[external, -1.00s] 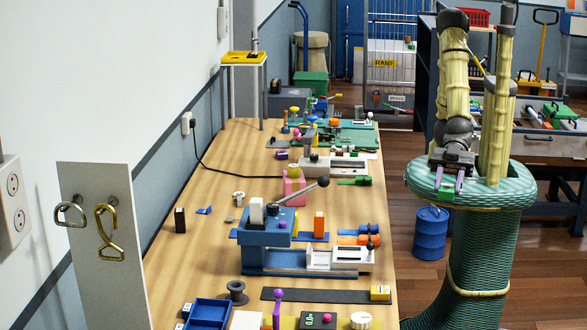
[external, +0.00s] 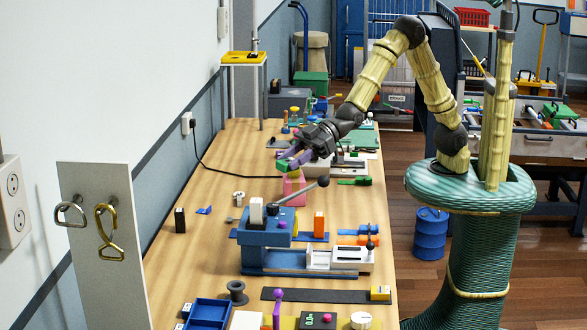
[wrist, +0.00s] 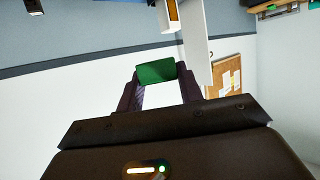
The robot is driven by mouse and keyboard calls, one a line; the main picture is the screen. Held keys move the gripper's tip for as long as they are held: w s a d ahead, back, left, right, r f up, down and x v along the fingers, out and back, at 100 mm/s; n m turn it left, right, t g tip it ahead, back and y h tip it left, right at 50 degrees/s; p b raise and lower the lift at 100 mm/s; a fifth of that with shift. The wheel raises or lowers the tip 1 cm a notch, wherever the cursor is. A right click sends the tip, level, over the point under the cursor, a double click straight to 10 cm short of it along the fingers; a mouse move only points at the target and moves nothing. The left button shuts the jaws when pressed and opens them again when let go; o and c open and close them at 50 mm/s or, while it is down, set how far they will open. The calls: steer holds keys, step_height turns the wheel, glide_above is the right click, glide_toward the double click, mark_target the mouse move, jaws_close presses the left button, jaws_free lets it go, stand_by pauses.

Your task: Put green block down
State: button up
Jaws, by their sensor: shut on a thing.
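My gripper (external: 288,162) is shut on the green block (external: 283,167), with its purple fingers on either side. In the external view they are in the air over the wooden workbench (external: 215,165), and the block appears just above and left of the pink block (external: 292,187). In the wrist view the green block (wrist: 156,72) spans the tips of my gripper (wrist: 157,76). No surface touches the block in that view; its height above the bench is hard to tell.
A blue machine (external: 263,235) with a lever stands nearer on the bench. A black cable (external: 215,170) runs from the wall socket across the bench. A small black block (external: 180,220) stands left. Bare wood lies along the bench's left side.

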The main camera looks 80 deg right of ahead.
steer(key=w+d+m+t+h, duration=0.1)
steer(key=w+d+m+h, duration=0.1)
steer(key=w+d, duration=0.75)
steer(key=w+d+m+t+h, duration=0.2)
steer(key=w+d, duration=0.4)
steer(key=d, duration=0.6)
steer(key=w+d+m+h+b, duration=0.1)
steer(key=w+d+m+h, duration=0.1)
steer(key=d, duration=1.2)
steer(key=w+d+m+h+b, duration=0.1)
steer(key=w+d+m+h, duration=0.15)
steer(key=d, duration=1.15)
step_height(320, 180, down, 14)
steer(key=shift+s+a, duration=0.3)
steer(key=shift+a, duration=0.1)
steer(key=shift+p, duration=0.3)
steer(key=shift+f+p, duration=0.45)
steer(key=shift+f, duration=2.6)
